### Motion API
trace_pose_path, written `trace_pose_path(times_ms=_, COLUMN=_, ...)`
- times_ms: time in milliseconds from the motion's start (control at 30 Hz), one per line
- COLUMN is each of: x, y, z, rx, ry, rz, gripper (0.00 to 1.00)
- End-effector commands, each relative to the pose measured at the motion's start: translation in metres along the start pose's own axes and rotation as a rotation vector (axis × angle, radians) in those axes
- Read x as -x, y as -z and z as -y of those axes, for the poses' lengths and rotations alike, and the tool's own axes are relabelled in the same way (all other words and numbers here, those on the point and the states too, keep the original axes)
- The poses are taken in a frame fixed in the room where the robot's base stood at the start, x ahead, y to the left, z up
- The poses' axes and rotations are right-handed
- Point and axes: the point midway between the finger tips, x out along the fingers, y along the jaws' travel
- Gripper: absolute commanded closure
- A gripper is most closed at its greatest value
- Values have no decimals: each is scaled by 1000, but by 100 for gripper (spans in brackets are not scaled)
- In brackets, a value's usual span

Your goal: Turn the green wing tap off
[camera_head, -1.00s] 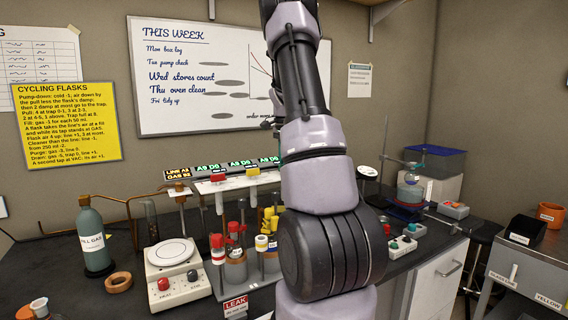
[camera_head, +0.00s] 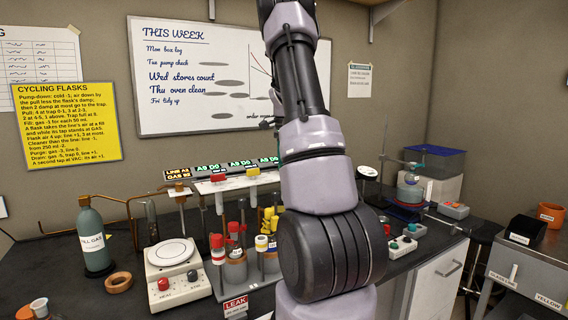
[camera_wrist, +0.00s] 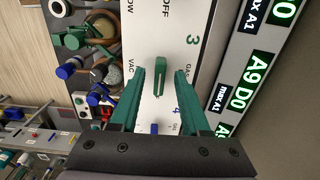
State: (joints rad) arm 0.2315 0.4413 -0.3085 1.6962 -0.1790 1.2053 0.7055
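My gripper (camera_wrist: 159,73) has green fingers, one on each side of the tap. The fingers are open, with white panel showing between each finger and the wing, so I see no contact. In the head view my arm stands in front of this part of the panel and hides the green tap and my gripper.
A blue tap (camera_wrist: 155,128) sits below the green one in the wrist view. Lit displays (camera_wrist: 262,75) run along the right. In the head view, a red tap (camera_head: 220,179) and a yellow tap (camera_head: 252,171) are left of my arm, above several capped flasks (camera_head: 235,255).

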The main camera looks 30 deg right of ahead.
Motion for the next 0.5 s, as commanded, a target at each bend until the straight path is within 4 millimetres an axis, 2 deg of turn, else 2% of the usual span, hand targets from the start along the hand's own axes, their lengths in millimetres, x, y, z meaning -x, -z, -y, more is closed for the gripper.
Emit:
trace_pose_path(times_ms=267, x=6, y=0, z=0, rx=1, ry=1, rz=-1, gripper=54)
trace_pose_path(times_ms=500, x=49, y=0, z=1, rx=1, ry=4, rz=-1, gripper=54)
